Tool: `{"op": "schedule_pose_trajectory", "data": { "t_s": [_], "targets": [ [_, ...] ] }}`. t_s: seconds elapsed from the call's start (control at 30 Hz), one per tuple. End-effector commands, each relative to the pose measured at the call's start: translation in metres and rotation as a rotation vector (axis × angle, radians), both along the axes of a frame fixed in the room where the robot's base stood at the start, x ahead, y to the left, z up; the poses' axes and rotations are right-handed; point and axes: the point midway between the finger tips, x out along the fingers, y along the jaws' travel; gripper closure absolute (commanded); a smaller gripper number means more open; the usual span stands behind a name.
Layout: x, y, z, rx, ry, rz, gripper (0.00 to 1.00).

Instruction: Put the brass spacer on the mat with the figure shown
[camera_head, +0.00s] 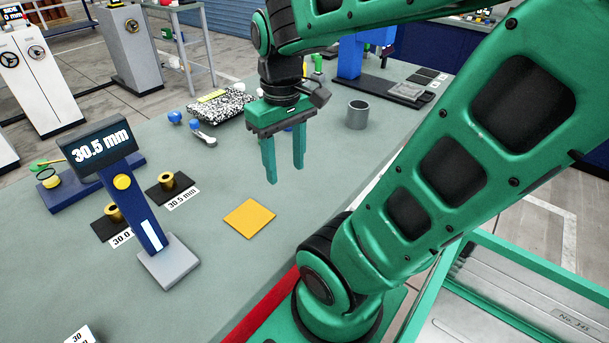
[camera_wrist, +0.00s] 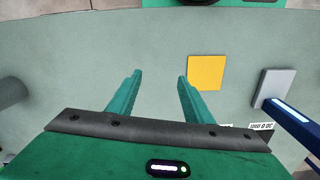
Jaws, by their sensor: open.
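A display (camera_head: 97,148) on a blue post reads 30.5 mm. One brass spacer (camera_head: 167,181) stands on a black pad behind a card (camera_head: 182,198) reading 30.5 mm.
The display's grey foot (camera_head: 168,261) stands left of the mat. A grey cup (camera_head: 357,114), a speckled pad (camera_head: 219,104) and a blue press (camera_head: 351,57) stand farther back. Another card (camera_head: 80,336) is cut off at the bottom edge. The table around the mat's right is clear.

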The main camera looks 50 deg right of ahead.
Motion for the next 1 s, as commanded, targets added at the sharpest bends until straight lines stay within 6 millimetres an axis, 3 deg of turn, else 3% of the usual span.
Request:
{"op": "schedule_pose_trajectory", "data": {
  "t_s": [0.1, 0.23, 1.0],
  "targets": [
    [-0.031, -0.004, -0.015, 0.008, 0.000, -0.222, 0.54],
    [-0.047, -0.016, -0.023, 0.012, 0.000, -0.352, 0.54],
    [-0.049, -0.018, -0.024, 0.012, 0.001, -0.379, 0.54]
  ]
}}
